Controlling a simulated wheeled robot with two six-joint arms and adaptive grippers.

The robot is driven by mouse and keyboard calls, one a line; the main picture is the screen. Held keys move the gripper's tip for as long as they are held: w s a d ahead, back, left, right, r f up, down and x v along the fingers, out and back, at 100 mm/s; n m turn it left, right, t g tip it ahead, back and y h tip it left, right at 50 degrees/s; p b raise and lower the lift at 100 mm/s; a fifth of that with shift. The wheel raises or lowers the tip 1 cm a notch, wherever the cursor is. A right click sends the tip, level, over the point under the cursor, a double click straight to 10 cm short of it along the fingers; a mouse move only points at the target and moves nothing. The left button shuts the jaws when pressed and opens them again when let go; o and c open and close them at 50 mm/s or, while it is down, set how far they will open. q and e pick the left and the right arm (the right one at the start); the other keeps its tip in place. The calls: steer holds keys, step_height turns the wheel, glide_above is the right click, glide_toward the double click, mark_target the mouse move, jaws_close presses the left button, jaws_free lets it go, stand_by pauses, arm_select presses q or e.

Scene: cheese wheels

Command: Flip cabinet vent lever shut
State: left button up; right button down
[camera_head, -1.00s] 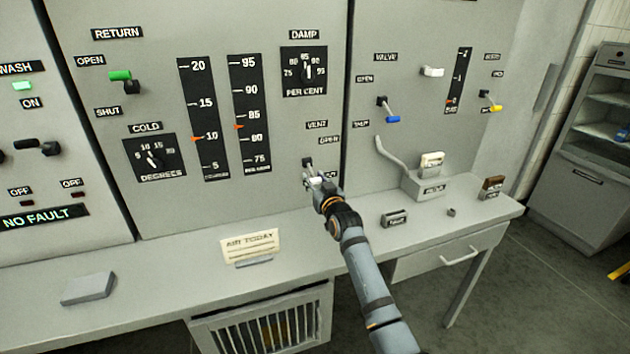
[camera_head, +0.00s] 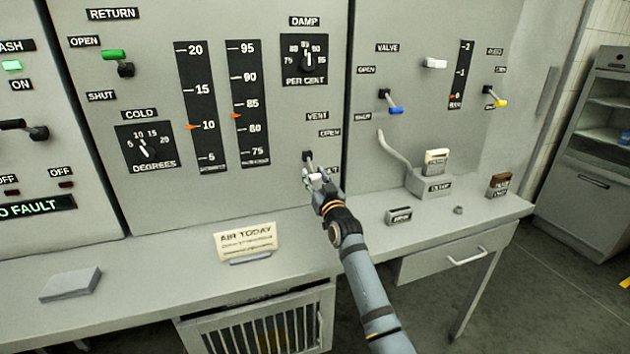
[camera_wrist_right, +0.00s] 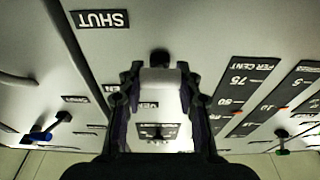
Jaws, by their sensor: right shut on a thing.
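The vent lever (camera_head: 308,157) is on the grey cabinet panel, below the VENT label (camera_head: 317,116) and the OPEN label (camera_head: 330,132). It points downward beside the partly covered SHUT label (camera_head: 331,170), which reads clearly in the right wrist view (camera_wrist_right: 100,19). My right gripper (camera_head: 317,178) is at the lever's lower end. In the right wrist view its two fingers are closed on the lever's pale handle (camera_wrist_right: 160,81), with the dark pivot (camera_wrist_right: 160,57) just beyond. My left gripper is not in view.
A green-handled lever (camera_head: 114,55) is at left and a blue-handled valve lever (camera_head: 396,111) at right. The ledge below holds an AIR TODAY card (camera_head: 245,241), a grey block (camera_head: 71,285) and a curved-pipe fixture (camera_head: 432,182). The ledge between block and card is clear.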

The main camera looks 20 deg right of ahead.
steer(key=c, duration=0.9)
jaws_free()
steer(key=s+f, duration=0.2)
steer(key=s, duration=0.9)
steer(key=shift+s+d+f, duration=0.15)
steer(key=shift+s+d, duration=0.05)
steer(key=shift+s, duration=0.2)
